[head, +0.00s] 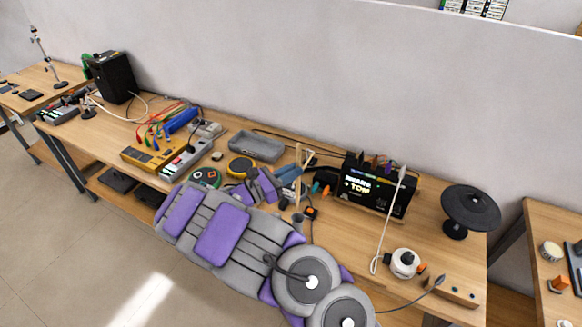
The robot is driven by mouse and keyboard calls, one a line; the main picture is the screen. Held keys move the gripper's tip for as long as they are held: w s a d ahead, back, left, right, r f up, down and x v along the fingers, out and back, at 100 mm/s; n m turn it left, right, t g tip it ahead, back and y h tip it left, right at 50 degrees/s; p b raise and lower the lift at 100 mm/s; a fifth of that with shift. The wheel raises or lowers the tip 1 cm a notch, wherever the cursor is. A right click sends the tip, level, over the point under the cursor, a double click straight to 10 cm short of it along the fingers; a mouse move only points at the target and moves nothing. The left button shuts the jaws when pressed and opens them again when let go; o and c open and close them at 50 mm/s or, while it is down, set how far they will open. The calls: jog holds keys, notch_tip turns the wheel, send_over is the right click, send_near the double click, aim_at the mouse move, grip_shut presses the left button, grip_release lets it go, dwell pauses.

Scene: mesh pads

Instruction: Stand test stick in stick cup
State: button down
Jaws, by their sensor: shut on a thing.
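In the head view, a thin pale wooden stick (298,158) stands about upright just above and right of my gripper (285,188). I take it to be the test stick, and my gripper is shut on it. Its lower part is hidden by the gripper or lost among small parts. A small dark grey cup-like thing (297,220) is just below my gripper, at the front of the bench. It may be the stick cup, but it is too small to be sure. I cannot tell whether the stick's lower end touches it.
A grey tray (256,147) lies behind my gripper. A lit black display (374,187) stands to the right, with a white round device (404,264) in front of it. A yellow box (150,152) with cables is at left. A dark disc on a stand (470,208) is at far right.

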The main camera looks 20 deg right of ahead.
notch_tip(320, 180, down, 12)
jog(key=b, duration=0.4)
jog(key=shift+r, duration=0.15)
dwell(0.4)
jog(key=shift+d, duration=0.1)
jog(key=c, duration=1.1)
grip_release()
jog(key=a, duration=0.5)
jog(key=s+a+f+p, duration=0.1)
jog(key=a, duration=0.5)
jog(key=a+f+p, duration=0.1)
jog(key=a, duration=0.5)
jog(key=shift+s+a+f, duration=0.15)
jog(key=shift+s+f, duration=0.05)
jog(key=shift+s, duration=0.15)
